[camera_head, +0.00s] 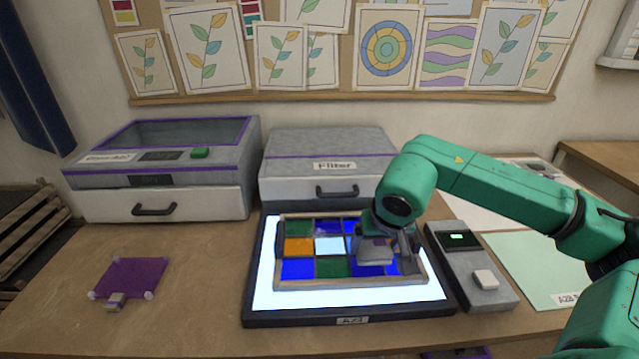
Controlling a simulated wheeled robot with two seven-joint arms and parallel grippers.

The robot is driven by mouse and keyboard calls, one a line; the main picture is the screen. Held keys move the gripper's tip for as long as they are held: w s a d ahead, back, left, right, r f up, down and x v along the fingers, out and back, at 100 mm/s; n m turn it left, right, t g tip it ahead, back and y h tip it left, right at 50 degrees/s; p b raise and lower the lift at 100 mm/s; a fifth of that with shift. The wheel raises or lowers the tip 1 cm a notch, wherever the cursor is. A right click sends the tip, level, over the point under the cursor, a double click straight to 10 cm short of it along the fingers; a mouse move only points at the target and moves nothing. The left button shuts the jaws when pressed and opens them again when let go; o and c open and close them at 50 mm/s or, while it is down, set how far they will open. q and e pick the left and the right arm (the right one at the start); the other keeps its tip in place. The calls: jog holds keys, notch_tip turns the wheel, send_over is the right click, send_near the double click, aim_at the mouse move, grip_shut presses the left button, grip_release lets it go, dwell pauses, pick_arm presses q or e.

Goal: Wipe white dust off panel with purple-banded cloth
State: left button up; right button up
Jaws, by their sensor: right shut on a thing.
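The panel (283,246) is a wooden-framed grid of blue, green, orange and pale glass squares. It lies on a lit white light box (265,290) with a dark rim, marked A23. My right gripper (380,250) is over the right middle of the panel, pointing down, and hides some squares there. It is shut on a small greyish piece with a purple tint, which looks like the cloth (374,249). Whether the cloth touches the glass is hard to tell. A faint pale smear shows on the upper squares near the middle. My left gripper is out of view.
A grey device (470,265) with a green display stands right of the light box. A pale green sheet (540,265) lies farther right. Two drawer cabinets, one marked Filter (330,165), stand behind.

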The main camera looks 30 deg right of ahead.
notch_tip(320, 180, up, 2)
jog(key=shift+w+p, duration=0.1)
jog(key=shift+p, duration=0.4)
jog(key=shift+r+p, duration=0.55)
jog(key=shift+r, duration=0.3)
jog(key=shift+r+p, duration=0.45)
jog(key=shift+r, duration=0.25)
